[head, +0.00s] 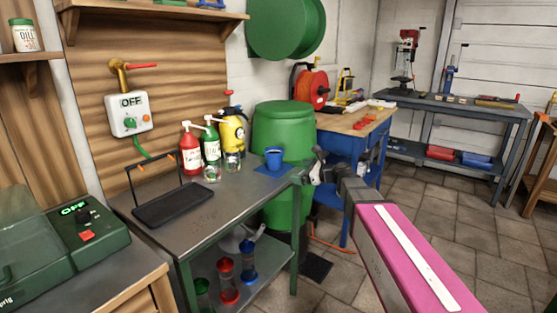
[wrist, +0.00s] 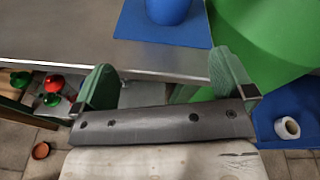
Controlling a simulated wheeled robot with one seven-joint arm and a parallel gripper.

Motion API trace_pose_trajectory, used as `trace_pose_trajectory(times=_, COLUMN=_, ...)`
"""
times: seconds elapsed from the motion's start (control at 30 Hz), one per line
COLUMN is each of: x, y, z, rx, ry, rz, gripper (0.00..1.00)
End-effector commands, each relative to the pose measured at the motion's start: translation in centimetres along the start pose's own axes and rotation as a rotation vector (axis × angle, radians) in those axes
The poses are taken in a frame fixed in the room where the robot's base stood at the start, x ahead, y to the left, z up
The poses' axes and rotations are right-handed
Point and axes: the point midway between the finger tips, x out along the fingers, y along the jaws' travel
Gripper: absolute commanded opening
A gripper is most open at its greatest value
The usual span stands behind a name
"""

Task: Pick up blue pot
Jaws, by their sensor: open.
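The blue pot (head: 273,158) stands upright on a blue mat (head: 272,171) at the right end of the metal table (head: 205,213). In the wrist view the lower part of the pot (wrist: 168,10) shows at the top edge, on the mat (wrist: 130,24); its rim is out of frame. My gripper (head: 317,166) is just right of the table's right end, apart from the pot. In the wrist view my gripper (wrist: 160,80) is open, its two green fingers wide apart with nothing between them, over the table's edge.
A green barrel (head: 283,130) stands close behind the pot. Red, green and yellow bottles (head: 232,135) and glass jars stand left of it. A black tray (head: 173,204) lies on the table's left part. Colored containers (head: 228,280) sit on the lower shelf. The table's front middle is clear.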

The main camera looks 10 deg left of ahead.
Motion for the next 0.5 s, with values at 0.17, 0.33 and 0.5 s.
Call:
trace_pose_trajectory(times=0.17, x=1.7, y=-1.6, z=3.6, rx=0.173, ry=-0.113, rz=-0.031, gripper=1.00)
trace_pose_trajectory(times=0.33, x=2.5, y=-2.3, z=5.7, rx=0.285, ry=-0.184, rz=-0.041, gripper=1.00)
trace_pose_trajectory(times=0.5, x=3.8, y=-2.5, z=6.1, rx=0.301, ry=-0.192, rz=-0.043, gripper=1.00)
